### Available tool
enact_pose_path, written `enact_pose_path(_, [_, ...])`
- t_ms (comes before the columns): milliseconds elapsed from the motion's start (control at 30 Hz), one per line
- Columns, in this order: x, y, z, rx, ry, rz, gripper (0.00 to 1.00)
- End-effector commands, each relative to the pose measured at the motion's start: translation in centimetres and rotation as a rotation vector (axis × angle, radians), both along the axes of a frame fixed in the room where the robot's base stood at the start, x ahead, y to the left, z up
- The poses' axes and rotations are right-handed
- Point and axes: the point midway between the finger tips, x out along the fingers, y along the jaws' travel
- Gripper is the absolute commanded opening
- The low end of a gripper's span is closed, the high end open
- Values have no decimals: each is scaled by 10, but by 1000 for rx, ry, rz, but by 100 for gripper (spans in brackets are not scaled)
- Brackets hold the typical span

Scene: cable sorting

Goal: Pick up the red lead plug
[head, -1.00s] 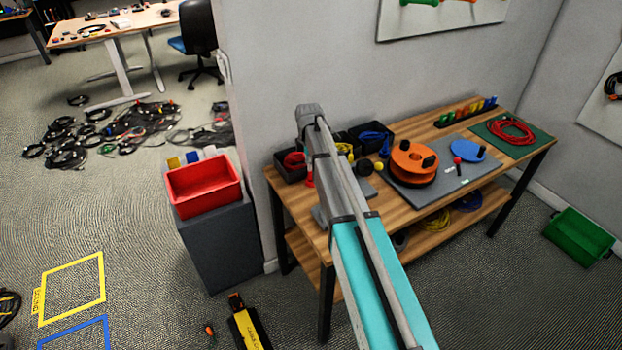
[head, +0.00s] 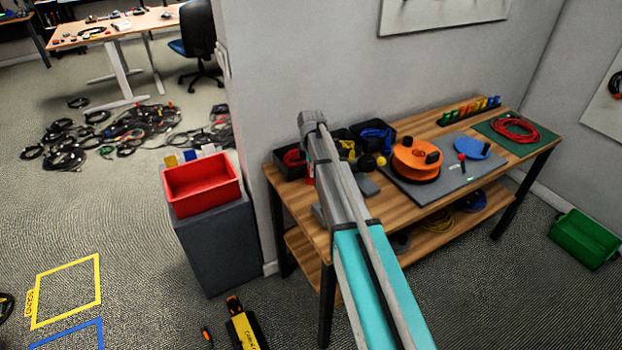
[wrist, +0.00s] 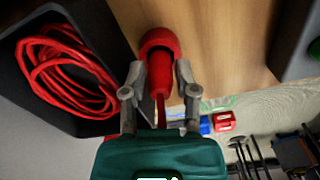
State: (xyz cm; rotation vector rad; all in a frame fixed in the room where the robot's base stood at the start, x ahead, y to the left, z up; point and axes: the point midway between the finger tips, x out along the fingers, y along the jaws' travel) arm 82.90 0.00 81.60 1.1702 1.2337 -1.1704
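The red lead plug (wrist: 160,46) is in the wrist view, with a round red head and a thinner red stem toward my palm. It is over the wood bench top beside the dark bin with red cable. My gripper (wrist: 160,70) has one grey finger on each side of the plug. The fingers stand apart, and I see no firm grip on the plug. In the head view a small red part of the plug (head: 310,171) shows at the left edge of my arm, which hides most of my gripper.
The dark bin with red cable (wrist: 105,30) is close on the left in the wrist view. The wooden bench (head: 400,211) also holds an orange spool (head: 416,157), a grey mat (head: 455,182) and a green mat (head: 540,140). A red crate (head: 203,190) stands left of the bench.

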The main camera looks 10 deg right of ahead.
Motion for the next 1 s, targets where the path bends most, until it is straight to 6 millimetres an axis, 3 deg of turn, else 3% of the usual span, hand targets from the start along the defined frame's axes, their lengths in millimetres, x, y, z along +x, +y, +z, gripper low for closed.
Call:
enact_pose_path(667, [0, 0, -4, 0, 0, 0, 39])
enact_pose_path(700, [0, 0, -4, 0, 0, 0, 37])
enact_pose_path(900, [0, 0, -4, 0, 0, 0, 0])
enact_pose_path(1000, [0, 0, -4, 0, 0, 0, 0])
